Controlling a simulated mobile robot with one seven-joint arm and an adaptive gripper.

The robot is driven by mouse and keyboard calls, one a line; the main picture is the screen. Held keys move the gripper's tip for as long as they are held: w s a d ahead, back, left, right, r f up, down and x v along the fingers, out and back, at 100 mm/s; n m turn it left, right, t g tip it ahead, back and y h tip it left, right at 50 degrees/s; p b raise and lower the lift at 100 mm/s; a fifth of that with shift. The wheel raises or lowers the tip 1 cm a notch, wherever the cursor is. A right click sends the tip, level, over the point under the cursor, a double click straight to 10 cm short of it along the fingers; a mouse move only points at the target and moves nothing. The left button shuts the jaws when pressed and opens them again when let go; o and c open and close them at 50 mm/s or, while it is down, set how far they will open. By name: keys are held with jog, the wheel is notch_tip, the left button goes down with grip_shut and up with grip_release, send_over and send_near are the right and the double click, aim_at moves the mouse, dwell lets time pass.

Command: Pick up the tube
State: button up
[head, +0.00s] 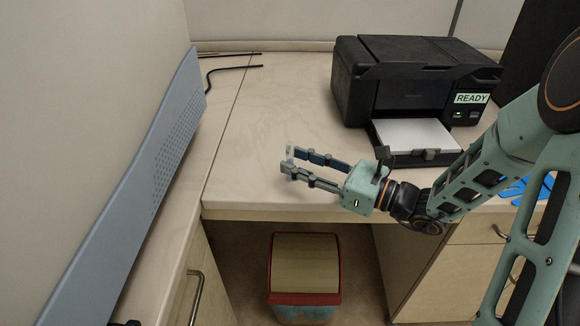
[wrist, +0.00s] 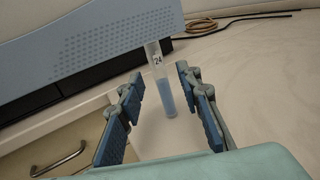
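The tube (wrist: 163,88) is clear with a label reading 24 and light blue liquid in its lower part. In the wrist view it stands nearly upright on the counter, in the gap between my fingertips. My gripper (wrist: 160,80) is open, with a visible gap on each side of the tube. In the head view my gripper (head: 291,161) reaches left over the counter, and a small pale part of the tube (head: 289,151) shows at its fingertips. The rest of the tube is hidden there by the fingers.
A black printer (head: 405,75) with a READY screen stands at the back right. A blue-grey perforated panel (head: 165,150) runs along the left, with dark cables (head: 235,67) behind. A red-rimmed bin (head: 305,298) is below the counter. The counter (head: 270,110) left of the printer is clear.

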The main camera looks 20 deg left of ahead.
jog(key=x, duration=0.2)
jog(key=shift+w+a, duration=0.1)
jog(key=shift+a, duration=0.2)
grip_shut()
jog(key=shift+r, duration=0.1)
